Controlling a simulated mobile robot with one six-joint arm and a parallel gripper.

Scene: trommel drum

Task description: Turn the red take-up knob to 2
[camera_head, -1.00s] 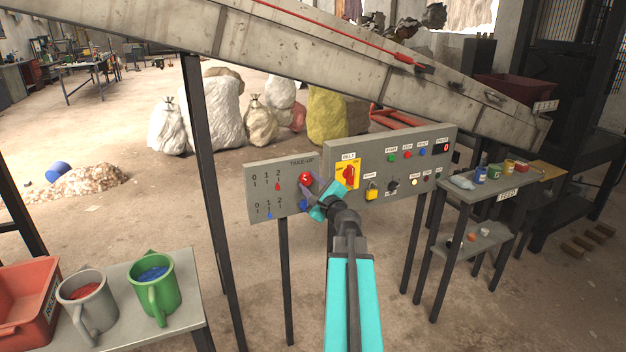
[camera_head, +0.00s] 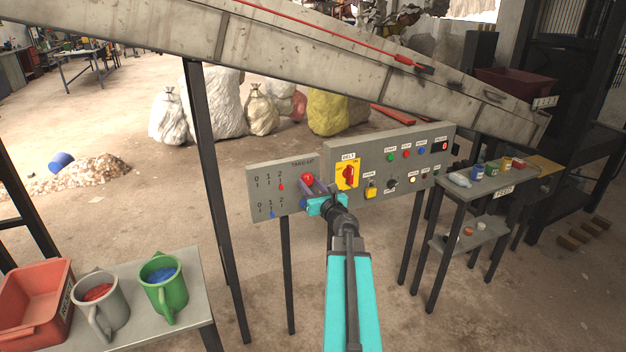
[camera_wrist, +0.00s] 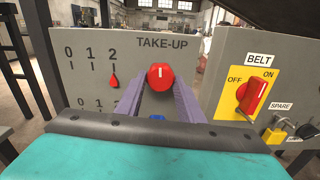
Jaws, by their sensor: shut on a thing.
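The red take-up knob (camera_head: 307,178) is on the left part of the grey control panel. In the wrist view the red knob (camera_wrist: 161,76) sits between the two purple fingers, with its white mark upright. My gripper (camera_head: 312,185) is shut on it. The red pointer (camera_wrist: 113,81) stands under the 2 on the upper scale; it also shows in the head view (camera_head: 281,187). A blue knob (camera_wrist: 156,117) below is mostly hidden by my gripper. The blue pointer (camera_head: 271,213) stands under the 1 on the lower scale.
Right of the knob is the yellow belt switch (camera_head: 347,173), with a yellow padlock (camera_head: 371,190) below it. A side table (camera_head: 500,183) with small containers stands at the right. A bench (camera_head: 190,325) with mugs and a red bin (camera_head: 35,305) is at the left front.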

